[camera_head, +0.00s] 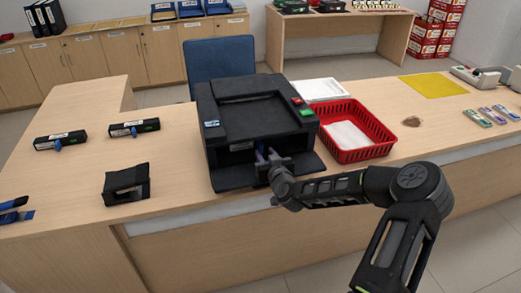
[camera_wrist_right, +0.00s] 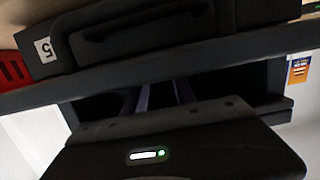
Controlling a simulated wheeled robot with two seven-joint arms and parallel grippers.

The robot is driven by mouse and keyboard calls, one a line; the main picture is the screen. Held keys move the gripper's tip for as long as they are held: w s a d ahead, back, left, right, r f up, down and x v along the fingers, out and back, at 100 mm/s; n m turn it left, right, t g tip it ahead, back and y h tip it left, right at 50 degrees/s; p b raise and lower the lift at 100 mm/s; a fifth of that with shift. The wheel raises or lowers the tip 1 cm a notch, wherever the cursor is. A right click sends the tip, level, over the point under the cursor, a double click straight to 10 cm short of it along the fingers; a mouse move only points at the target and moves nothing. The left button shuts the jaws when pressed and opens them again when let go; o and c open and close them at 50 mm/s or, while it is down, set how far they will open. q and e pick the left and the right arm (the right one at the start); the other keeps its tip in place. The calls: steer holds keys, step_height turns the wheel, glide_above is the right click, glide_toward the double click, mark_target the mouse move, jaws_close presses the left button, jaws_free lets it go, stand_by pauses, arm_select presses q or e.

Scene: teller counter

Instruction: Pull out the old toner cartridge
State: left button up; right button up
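The black printer (camera_head: 215,92) stands on the counter with its front flap (camera_head: 222,178) folded down. My right gripper (camera_head: 264,156) reaches into the printer's dark front opening from the front. In the right wrist view, two bluish strips, seemingly its fingers (camera_wrist_right: 164,95), run into that opening. The old toner cartridge inside cannot be made out, nor whether the fingers touch it. Two black cartridges with blue tabs (camera_head: 60,141) (camera_head: 134,128) lie on the counter to the left.
A black open-sided holder (camera_head: 127,187) stands left of the printer. A red basket (camera_head: 373,151) with white paper is close on its right. A white paper stack (camera_head: 318,88) lies behind the basket. A blue chair (camera_head: 219,57) stands behind. The counter between the left cartridges and holder is clear.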

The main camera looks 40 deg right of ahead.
mark_target(262, 147)
steer(key=b+x, duration=0.2)
steer(key=x, duration=0.2)
steer(key=shift+w+f, duration=0.1)
steer(key=shift+f, duration=0.05)
steer(key=shift+w+d, duration=0.1)
steer(key=shift+w, duration=0.1)
jaws_close()
stand_by(0.9)
steer(key=shift+r, duration=0.35)
stand_by(0.4)
steer(key=f+p+v, duration=0.2)
steer(key=v, duration=1.5)
steer(key=shift+p, duration=0.35)
steer(key=shift+s, duration=0.1)
